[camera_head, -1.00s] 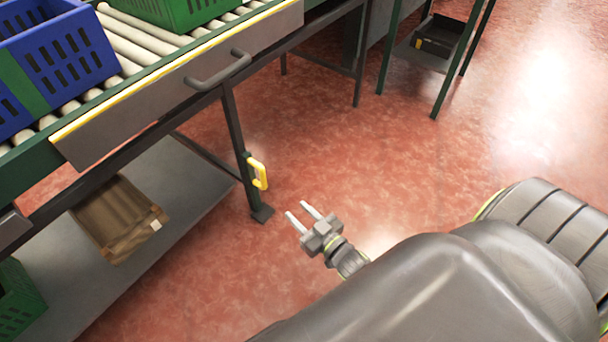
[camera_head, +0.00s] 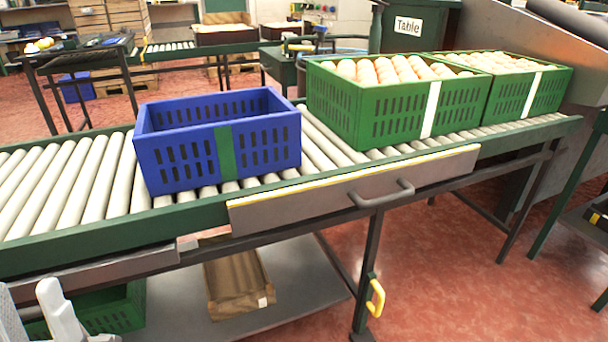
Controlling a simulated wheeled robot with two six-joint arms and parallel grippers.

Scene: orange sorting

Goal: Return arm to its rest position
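My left gripper (camera_head: 27,298) shows at the lower left edge, in front of the roller conveyor. Its two pale fingers stand apart with nothing visible between them, and the rest of it is cut off by the frame. My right gripper is not in view. A blue crate (camera_head: 180,160) with a green stripe stands on the conveyor (camera_head: 75,190), and no oranges show in it. Two green crates to its right, the nearer one (camera_head: 345,110) and the farther one (camera_head: 555,95), are filled with pale orange fruit.
A grey shelf (camera_head: 310,290) under the conveyor holds a brown wooden box (camera_head: 238,280) and a green crate (camera_head: 120,312). A metal handle (camera_head: 385,195) juts from the conveyor's front. The red floor (camera_head: 470,290) at the lower right is clear.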

